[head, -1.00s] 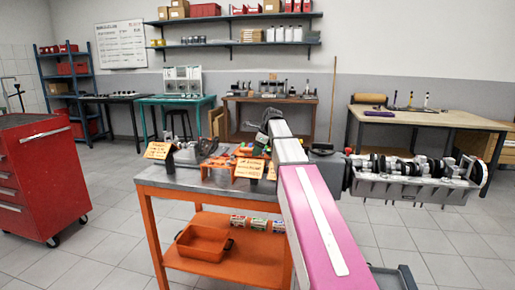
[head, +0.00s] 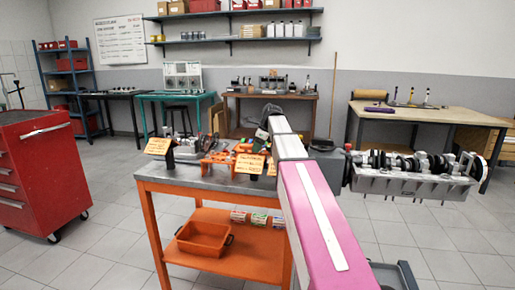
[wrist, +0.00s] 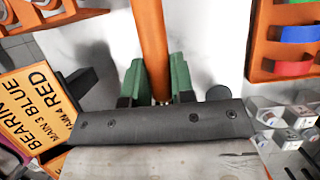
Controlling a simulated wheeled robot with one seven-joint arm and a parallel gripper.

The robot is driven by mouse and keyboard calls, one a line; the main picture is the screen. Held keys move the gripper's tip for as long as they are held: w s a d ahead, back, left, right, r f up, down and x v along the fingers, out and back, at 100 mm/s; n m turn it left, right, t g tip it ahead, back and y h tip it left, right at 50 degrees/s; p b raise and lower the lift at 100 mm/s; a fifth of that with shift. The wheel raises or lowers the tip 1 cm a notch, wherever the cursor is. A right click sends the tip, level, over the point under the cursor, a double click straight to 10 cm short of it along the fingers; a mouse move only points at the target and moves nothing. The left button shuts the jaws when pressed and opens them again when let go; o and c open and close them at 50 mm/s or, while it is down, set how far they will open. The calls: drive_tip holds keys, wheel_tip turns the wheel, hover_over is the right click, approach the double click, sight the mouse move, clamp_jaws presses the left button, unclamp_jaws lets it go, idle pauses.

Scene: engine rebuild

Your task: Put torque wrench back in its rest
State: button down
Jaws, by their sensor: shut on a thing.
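In the wrist view my gripper (wrist: 160,92) has its green fingers shut on an orange bar (wrist: 150,40), which looks like the handle of the torque wrench. The bar runs up out of the picture, and its other end is out of sight. A pale grey top shows below it. In the head view my arm's far end reaches over the workcart (head: 215,183), and my arm hides the fingers and most of the wrench. I cannot clearly make out the wrench's rest. A dark block (wrist: 85,88) stands left of the fingers in the wrist view.
A bearing sign (wrist: 38,108) stands close at left in the wrist view. An orange rack with coloured pieces (wrist: 262,62) and small boxes (wrist: 285,125) are at right. A red tool cabinet (head: 45,170) and an engine block with crankshaft (head: 410,185) flank the cart.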

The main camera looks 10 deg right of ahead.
drive_tip(key=shift+f, duration=1.55)
idle(1.1)
drive_tip(key=c, duration=1.2)
unclamp_jaws()
drive_tip(key=shift+r, duration=1.5)
drive_tip(key=shift+o, duration=0.3)
drive_tip(key=o, duration=0.5)
